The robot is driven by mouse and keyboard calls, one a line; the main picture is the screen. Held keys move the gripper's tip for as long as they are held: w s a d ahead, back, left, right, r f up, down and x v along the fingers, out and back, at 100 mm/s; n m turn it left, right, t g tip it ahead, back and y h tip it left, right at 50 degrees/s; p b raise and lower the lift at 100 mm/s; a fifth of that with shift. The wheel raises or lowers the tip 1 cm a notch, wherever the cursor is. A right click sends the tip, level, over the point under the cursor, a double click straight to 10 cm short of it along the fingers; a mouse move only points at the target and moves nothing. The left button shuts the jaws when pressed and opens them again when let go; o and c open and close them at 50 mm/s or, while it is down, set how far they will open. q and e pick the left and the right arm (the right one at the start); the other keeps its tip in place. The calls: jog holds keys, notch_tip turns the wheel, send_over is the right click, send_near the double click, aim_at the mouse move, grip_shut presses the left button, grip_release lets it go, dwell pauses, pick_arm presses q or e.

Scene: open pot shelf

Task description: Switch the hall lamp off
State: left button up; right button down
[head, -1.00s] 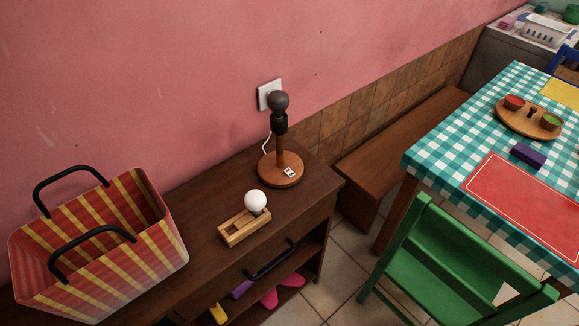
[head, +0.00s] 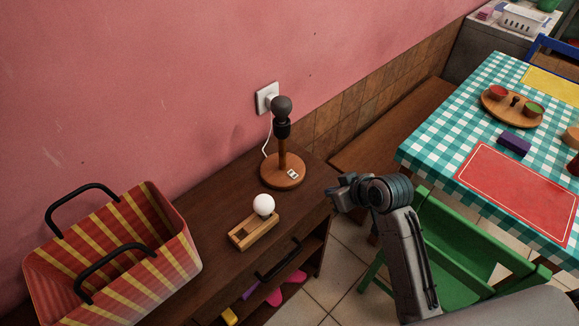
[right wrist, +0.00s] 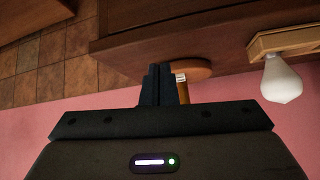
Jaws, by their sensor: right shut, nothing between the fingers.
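The hall lamp (head: 282,146) stands upright on the dark wooden cabinet, with a round wooden base and a dark grey bulb that is not glowing. A small white switch (head: 293,174) sits on its base. My right gripper (head: 331,193) is shut and empty, to the right of the lamp base and apart from it in the head view. In the right wrist view my shut fingers (right wrist: 160,72) partly cover the lamp base (right wrist: 196,69), and the switch (right wrist: 180,77) shows just beside them. My left gripper is not in view.
A wooden holder (head: 254,236) with a white bulb (head: 263,205) stands in front of the lamp on the cabinet (head: 215,205). A striped basket (head: 120,265) is at left. A wall socket (head: 267,97) is behind the lamp. A green chair (head: 460,240) and checked table (head: 440,130) are at right.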

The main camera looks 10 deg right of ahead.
notch_tip(320, 180, up, 10)
jog(key=w+a+n+t+y, duration=0.1)
jog(key=w+a+n, duration=0.1)
jog(key=shift+w+a+f+y, duration=0.2)
jog(key=shift+a+y, duration=0.2)
jog(key=p, duration=0.2)
send_over(293, 174)
jog(key=s+d, duration=0.1)
jog(key=s, duration=0.1)
jog(key=f, duration=0.5)
jog(key=shift+w+d+f, duration=0.1)
jog(key=shift+d+f, duration=0.1)
jog(key=shift+f, duration=0.1)
jog(key=f, duration=0.3)
jog(key=shift+w+a+f+p, duration=0.2)
jog(key=shift+w+f+p, duration=0.05)
jog(key=shift+w+p, duration=0.15)
jog(key=shift+f, duration=0.6)
jog(key=shift+w+a+f, duration=0.1)
jog(key=shift+f, duration=0.05)
